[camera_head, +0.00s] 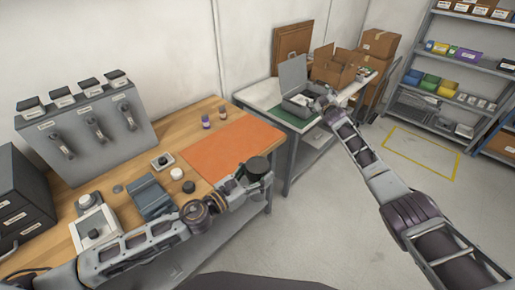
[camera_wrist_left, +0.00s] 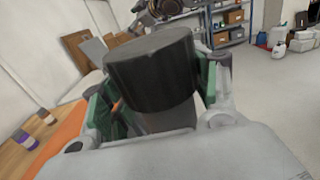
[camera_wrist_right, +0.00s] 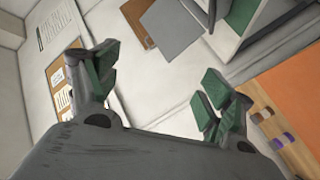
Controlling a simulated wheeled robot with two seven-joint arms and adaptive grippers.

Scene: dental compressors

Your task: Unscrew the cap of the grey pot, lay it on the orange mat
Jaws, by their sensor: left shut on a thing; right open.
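The grey pot (camera_head: 256,181) is held upright by my left gripper (camera_head: 248,182) in the head view, beside the right front corner of the orange mat (camera_head: 225,152). Its wide dark cap (camera_head: 258,165) is on top. In the left wrist view the cap (camera_wrist_left: 150,70) fills the middle, and green-padded fingers stand on both sides. The pot's lower body (camera_wrist_left: 168,120) is mostly hidden. My right gripper (camera_head: 324,101) is away at the back table; its fingers (camera_wrist_right: 158,82) are apart and empty in the right wrist view. The mat is bare.
Two small bottles (camera_head: 206,122) stand behind the mat. An open grey case (camera_head: 298,98) sits on the back table.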

